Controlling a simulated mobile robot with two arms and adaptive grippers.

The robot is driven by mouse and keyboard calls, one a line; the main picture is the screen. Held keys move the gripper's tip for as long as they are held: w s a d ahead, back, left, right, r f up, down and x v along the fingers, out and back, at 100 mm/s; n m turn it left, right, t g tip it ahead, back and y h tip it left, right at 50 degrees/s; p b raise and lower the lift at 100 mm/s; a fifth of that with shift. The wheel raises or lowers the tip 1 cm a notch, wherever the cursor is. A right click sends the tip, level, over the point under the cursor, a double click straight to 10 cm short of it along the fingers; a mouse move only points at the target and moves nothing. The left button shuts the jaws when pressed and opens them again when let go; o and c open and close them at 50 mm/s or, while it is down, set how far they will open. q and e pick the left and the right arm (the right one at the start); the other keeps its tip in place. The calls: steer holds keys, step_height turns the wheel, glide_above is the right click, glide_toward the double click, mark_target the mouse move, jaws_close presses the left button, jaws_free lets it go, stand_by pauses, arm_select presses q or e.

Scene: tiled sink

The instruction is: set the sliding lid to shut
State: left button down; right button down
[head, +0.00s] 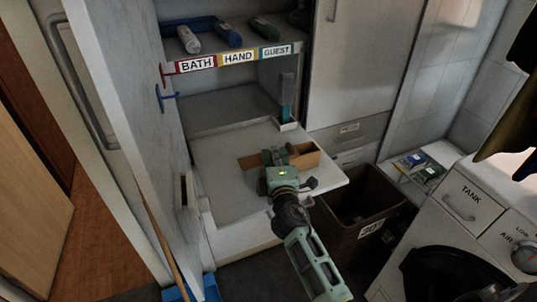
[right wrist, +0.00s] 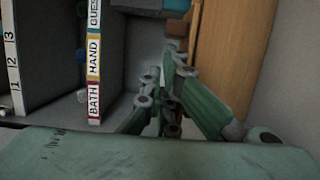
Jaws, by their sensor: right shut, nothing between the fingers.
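My right gripper (head: 275,157) reaches down over a white pull-out board in the head view. Its fingers are shut and empty. A low wooden box (head: 306,158) lies on the board, with wood showing on both sides of the gripper. The gripper and wrist hide its middle, so I cannot tell which part is the sliding lid or how far it stands open. In the right wrist view, the shut fingers (right wrist: 172,72) are beside a large tan wooden face (right wrist: 222,50). I cannot tell whether they touch it. My left gripper is not in view.
The white board (head: 222,152) sticks out below a shelf labelled BATH, HAND and GUEST (head: 238,57). A brown bin (head: 365,203) stands to its right, and a white washer (head: 470,225) farther right. A tall white door panel (head: 120,110) stands close on the left.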

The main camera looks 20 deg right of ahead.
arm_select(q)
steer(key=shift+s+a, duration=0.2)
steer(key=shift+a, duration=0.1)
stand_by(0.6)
